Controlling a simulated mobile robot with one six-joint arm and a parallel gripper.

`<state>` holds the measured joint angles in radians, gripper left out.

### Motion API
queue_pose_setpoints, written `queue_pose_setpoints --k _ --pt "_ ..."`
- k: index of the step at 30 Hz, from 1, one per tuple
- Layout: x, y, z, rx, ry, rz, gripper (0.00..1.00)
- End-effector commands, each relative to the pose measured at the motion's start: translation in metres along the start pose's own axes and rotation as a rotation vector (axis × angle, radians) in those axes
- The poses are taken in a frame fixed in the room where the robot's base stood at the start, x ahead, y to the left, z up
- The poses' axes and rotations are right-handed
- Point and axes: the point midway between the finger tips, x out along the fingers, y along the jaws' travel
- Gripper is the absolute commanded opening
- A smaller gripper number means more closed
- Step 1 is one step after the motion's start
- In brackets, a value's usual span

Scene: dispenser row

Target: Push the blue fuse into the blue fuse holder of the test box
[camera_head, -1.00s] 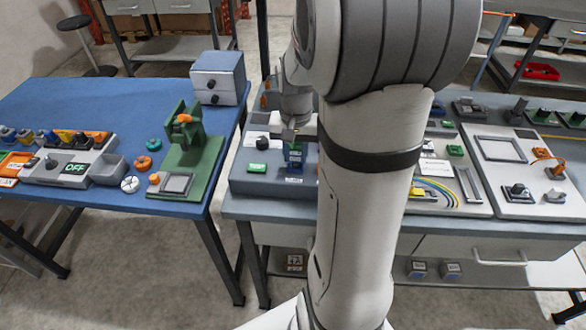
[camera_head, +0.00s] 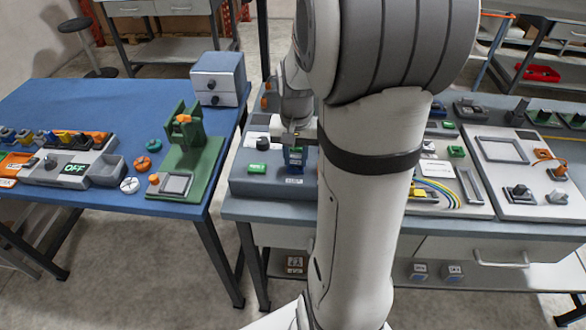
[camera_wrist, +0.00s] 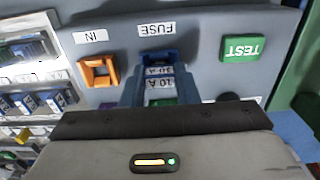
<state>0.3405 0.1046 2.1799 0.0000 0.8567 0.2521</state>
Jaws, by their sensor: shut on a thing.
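The test box (camera_head: 240,183) is a grey sloped box on the right-hand bench. Its blue fuse holder (camera_head: 295,167) shows just under my gripper (camera_head: 291,138). In the wrist view the holder (camera_wrist: 158,56) stands under the FUSE label, between an orange IN socket and a green TEST button. My gripper (camera_wrist: 162,118) is shut on the blue fuse (camera_wrist: 160,86), which carries a white 10 A label. The fuse is lined up with the holder and overlaps it in view. Its lower part is hidden by the jaws, and I cannot tell how deep it sits.
The green TEST button (camera_wrist: 242,48) and orange IN socket (camera_wrist: 97,70) flank the holder closely. A rack of blue fuses (camera_wrist: 38,98) lies at the left of the wrist view. The blue table (camera_head: 120,110) holds a green press and other devices. My arm hides part of the bench.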

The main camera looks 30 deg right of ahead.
Motion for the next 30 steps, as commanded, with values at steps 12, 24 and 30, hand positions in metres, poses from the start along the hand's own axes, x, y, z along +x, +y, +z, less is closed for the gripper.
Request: queue_pose_setpoints --k 12,24,30 --pt "0.0014 0.0005 0.0003 0.001 -0.002 0.0 0.38" --pt "0.0009 0.0006 0.0 0.001 -0.001 0.0 0.58" --pt "0.0008 0.0006 0.0 0.001 -0.001 0.0 0.62"
